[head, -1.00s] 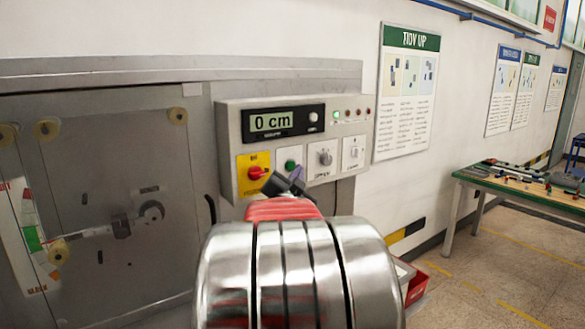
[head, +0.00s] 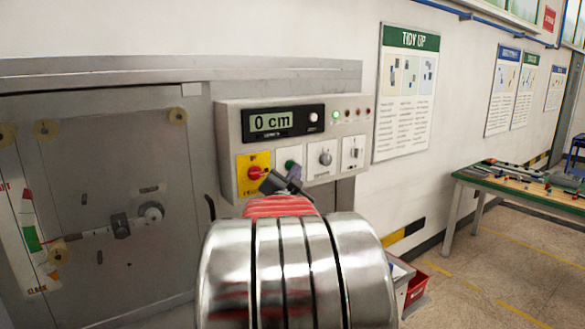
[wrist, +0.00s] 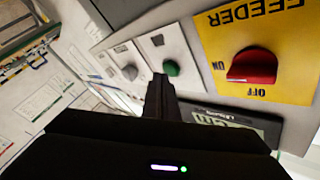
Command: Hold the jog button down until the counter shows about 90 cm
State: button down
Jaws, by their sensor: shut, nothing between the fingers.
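The counter (head: 271,121) on the grey control box reads 0 cm. A green button (head: 291,165), which I take for the jog button, sits below it, between the red switch and a grey knob. The button also shows in the wrist view (wrist: 172,68). My gripper (head: 292,182) is shut and empty, with its dark fingertips just in front of and below the button. In the wrist view the fingertips (wrist: 161,80) appear right beside the green button. I cannot tell whether they touch it.
The red feeder switch (head: 256,173) on its yellow plate is close left of my fingertips. A grey knob (head: 326,158) and another control (head: 352,152) are to the right. The grey machine panel (head: 90,180) stands left. A green workbench (head: 520,185) stands far right.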

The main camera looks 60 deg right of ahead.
jog(key=shift+w+d, duration=0.2)
jog(key=shift+w, duration=0.2)
dwell(2.1)
jog(key=shift+s, duration=0.15)
dwell(3.8)
jog(key=shift+s+a, duration=0.4)
jog(key=shift+s, duration=0.25)
jog(key=shift+s+a, duration=0.35)
jog(key=shift+s, duration=0.4)
jog(key=shift+s+a, duration=0.4)
jog(key=shift+s, duration=0.3)
jog(key=shift+s+a, duration=0.35)
jog(key=shift+s, duration=0.4)
